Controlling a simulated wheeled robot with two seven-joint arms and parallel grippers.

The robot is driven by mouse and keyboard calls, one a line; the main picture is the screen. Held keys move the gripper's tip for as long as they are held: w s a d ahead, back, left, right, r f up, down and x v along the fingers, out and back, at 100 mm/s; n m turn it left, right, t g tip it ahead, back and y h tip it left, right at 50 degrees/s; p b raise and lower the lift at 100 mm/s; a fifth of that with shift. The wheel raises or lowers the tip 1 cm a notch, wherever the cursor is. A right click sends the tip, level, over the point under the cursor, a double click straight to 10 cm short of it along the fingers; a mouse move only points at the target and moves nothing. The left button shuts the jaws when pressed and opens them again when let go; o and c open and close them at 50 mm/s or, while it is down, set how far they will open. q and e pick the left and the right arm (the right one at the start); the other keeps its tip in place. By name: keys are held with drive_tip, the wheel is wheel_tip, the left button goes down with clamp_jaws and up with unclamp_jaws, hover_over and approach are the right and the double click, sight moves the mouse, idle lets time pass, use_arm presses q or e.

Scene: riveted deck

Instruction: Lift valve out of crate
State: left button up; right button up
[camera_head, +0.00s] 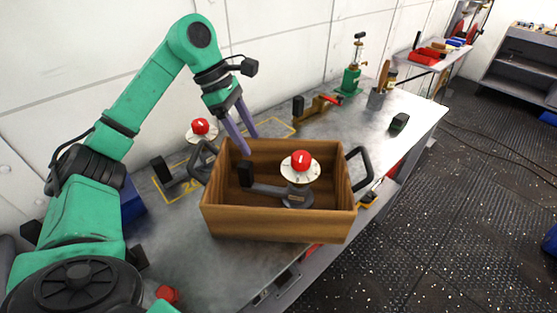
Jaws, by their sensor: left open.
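The valve (298,176) has a red knob on a pale round dial and a grey pipe arm with a black end. It stands upright inside the brown wooden crate (270,226), its base on the crate floor. The crate sits on the grey bench and has black handles at its left and right ends. My left gripper (250,143) is open, with purple fingers pointing down by the crate's back left rim. It is apart from the valve, up and to its left. My right gripper is not in view.
A second red-knobbed valve (200,128) stands on the bench behind the crate's left side. A green-based device (350,80), a cup with tools (376,98) and a dark block (399,121) stand farther back. The bench right of the crate is mostly clear.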

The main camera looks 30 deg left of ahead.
use_arm(q)
approach(276, 189)
drive_tip(key=shift+s+d+f, duration=0.2)
drive_tip(key=shift+d+f, duration=0.05)
drive_tip(key=f, duration=0.1)
drive_tip(key=w+f, duration=0.1)
drive_tip(key=shift+d+f, duration=0.15)
drive_tip(key=shift+f, duration=0.2)
drive_tip(key=x, duration=0.1)
drive_tip(key=p+x, duration=0.1)
drive_tip(key=x, duration=0.3)
drive_tip(key=shift+s+d+p, duration=0.25)
drive_tip(key=shift+d+p, duration=0.1)
drive_tip(key=shift+p, duration=0.05)
drive_tip(key=shift+a+f, duration=0.1)
drive_tip(key=shift+w, duration=0.1)
drive_tip(key=c, duration=0.9)
clamp_jaws()
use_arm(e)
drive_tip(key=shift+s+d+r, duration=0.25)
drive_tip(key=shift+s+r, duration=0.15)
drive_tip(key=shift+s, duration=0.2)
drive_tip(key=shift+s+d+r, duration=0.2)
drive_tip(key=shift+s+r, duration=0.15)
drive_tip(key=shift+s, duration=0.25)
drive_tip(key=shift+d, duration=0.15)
